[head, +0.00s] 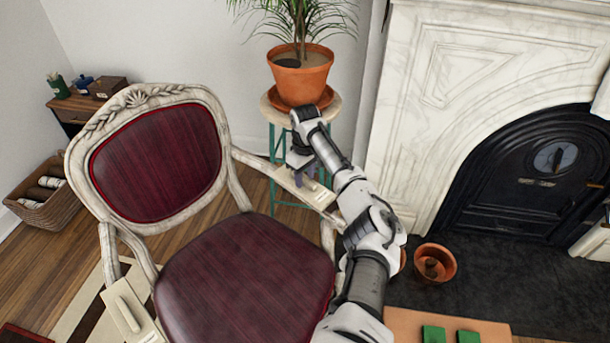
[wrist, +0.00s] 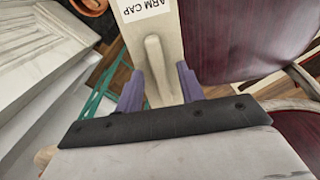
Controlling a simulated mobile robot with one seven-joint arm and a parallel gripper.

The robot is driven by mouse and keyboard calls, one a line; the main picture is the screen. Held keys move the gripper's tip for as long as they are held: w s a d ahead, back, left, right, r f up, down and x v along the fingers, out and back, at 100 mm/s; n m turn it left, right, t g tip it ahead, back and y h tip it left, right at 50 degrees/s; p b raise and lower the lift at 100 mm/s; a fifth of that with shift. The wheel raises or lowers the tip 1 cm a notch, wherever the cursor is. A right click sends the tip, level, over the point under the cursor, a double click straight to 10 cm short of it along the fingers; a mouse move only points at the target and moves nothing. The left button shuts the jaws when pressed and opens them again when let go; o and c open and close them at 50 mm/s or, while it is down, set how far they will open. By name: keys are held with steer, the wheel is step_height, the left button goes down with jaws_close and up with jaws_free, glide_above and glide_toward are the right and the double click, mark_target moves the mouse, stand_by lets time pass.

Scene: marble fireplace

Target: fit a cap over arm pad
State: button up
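A cream cap (head: 324,199) with a raised grip bar lies along the chair's right-hand arm. In the wrist view this cap (wrist: 165,33) shows its "ARM CAP" label and its bar (wrist: 153,60). My gripper (head: 306,176) is low over this cap. In the wrist view the purple fingers of my gripper (wrist: 159,85) are apart, one on each side of the bar, with gaps visible. A similar cream cap (head: 125,308) lies on the left-hand arm. The arm pads are hidden; I cannot tell how fully either cap is seated.
The chair has a dark red seat (head: 245,280) and back (head: 155,160). A potted plant (head: 300,75) stands on a green-legged stool (head: 338,105) close behind my gripper. The marble fireplace (head: 450,80) is at right, with a clay pot (head: 435,262) on its hearth.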

step_height(320, 180, up, 14)
steer(key=b, duration=0.2)
stand_by(0.5)
steer(key=shift+f, duration=0.1)
